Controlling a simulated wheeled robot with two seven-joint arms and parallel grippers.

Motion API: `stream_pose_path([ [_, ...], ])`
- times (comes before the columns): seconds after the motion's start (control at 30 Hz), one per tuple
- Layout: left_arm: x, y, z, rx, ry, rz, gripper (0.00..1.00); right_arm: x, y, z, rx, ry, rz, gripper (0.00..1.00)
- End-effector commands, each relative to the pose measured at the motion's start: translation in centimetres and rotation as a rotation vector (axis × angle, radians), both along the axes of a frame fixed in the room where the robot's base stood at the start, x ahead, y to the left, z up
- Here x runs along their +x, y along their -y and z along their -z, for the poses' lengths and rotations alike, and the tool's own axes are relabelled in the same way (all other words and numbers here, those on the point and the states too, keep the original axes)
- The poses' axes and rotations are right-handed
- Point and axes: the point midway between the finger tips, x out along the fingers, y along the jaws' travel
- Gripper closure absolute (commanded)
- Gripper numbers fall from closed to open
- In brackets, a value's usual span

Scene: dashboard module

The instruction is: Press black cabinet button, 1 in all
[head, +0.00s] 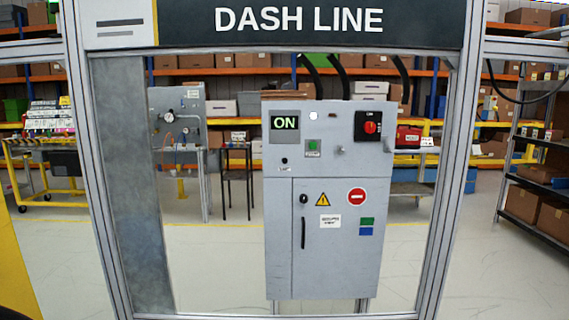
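A grey control cabinet (340,270) stands upright in the middle of the head view, inside a metal frame. Neither of my grippers is in view.
Metal posts (93,160) flank the cabinet, with a DASH LINE sign (300,20) across the top. The cabinet door has a black knob (304,198) and a black handle (303,233). Shelves with boxes stand behind. The floor (215,265) left of the cabinet is clear.

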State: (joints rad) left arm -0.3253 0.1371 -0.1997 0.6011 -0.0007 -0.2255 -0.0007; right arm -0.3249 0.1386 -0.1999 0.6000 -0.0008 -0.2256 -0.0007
Motion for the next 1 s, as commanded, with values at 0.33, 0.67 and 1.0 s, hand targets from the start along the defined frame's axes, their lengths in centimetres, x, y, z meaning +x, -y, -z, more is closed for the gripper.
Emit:
stream_pose_path([
  [0.33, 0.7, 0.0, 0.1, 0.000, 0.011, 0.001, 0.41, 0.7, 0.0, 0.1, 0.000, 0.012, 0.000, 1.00],
  [0.67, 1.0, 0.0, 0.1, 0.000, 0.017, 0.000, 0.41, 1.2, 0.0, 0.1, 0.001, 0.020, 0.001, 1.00],
  [1.0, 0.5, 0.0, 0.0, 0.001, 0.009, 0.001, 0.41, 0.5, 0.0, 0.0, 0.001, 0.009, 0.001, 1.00],
])
